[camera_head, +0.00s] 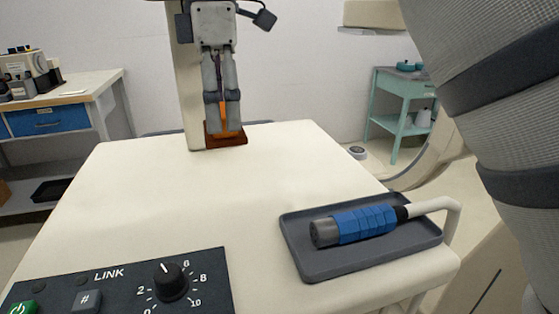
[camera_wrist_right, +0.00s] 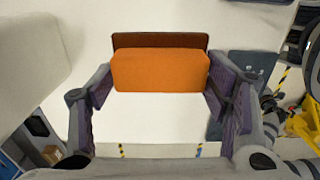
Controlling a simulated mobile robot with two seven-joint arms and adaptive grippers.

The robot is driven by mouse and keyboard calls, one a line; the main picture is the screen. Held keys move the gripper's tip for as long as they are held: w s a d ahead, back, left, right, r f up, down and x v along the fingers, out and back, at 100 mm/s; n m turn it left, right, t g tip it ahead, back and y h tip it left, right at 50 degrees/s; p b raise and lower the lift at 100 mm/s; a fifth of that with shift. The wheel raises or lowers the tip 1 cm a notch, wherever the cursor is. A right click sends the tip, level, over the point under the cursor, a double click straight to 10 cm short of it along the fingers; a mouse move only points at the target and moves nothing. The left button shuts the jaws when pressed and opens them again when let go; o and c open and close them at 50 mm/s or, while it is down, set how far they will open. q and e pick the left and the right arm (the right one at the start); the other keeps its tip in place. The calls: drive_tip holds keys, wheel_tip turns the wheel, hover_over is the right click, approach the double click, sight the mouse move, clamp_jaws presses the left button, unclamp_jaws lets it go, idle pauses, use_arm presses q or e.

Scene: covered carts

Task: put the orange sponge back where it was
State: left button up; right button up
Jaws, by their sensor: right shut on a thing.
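The orange sponge (camera_head: 224,118) is upright between the fingers of my right gripper (camera_head: 222,98), at the far edge of the white cart top (camera_head: 210,185). The right gripper points down and is shut on the sponge. In the right wrist view the sponge (camera_wrist_right: 160,70) spans the gap between both finger pads. A flat reddish-brown piece (camera_head: 238,140) lies right under the sponge, and its edge shows behind the sponge in the wrist view (camera_wrist_right: 160,40). I cannot tell whether the sponge touches it. My left gripper is not in view.
A grey tray (camera_head: 300,262) holding a blue-gripped handpiece (camera_head: 362,224) is at the cart's near right. A control panel with a knob (camera_head: 171,281) is at the near left. A pale post (camera_head: 187,85) stands left of the gripper. The cart's middle is clear.

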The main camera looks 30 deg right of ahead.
drive_tip(key=d+f, duration=0.2)
drive_tip(key=d, duration=0.1)
drive_tip(key=s+d+f, duration=0.1)
drive_tip(key=d+f, duration=0.2)
drive_tip(key=d, duration=0.1)
drive_tip(key=d+f, duration=0.2)
drive_tip(key=d, duration=0.2)
drive_tip(key=shift+s+f, duration=0.2)
drive_tip(key=shift+f, duration=0.2)
drive_tip(key=f, duration=0.3)
drive_tip(key=shift+d+f, duration=0.1)
drive_tip(key=shift+d, duration=0.3)
drive_tip(key=shift+f, duration=0.35)
drive_tip(key=shift+c, duration=0.6)
drive_tip(key=o, duration=1.3)
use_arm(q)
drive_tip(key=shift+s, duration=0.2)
use_arm(e)
drive_tip(key=shift+r, duration=0.1)
use_arm(q)
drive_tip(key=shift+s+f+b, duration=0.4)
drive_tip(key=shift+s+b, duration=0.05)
drive_tip(key=shift+b, duration=0.05)
use_arm(e)
wheel_tip(320, 180, up, 12)
drive_tip(key=shift+r, duration=0.1)
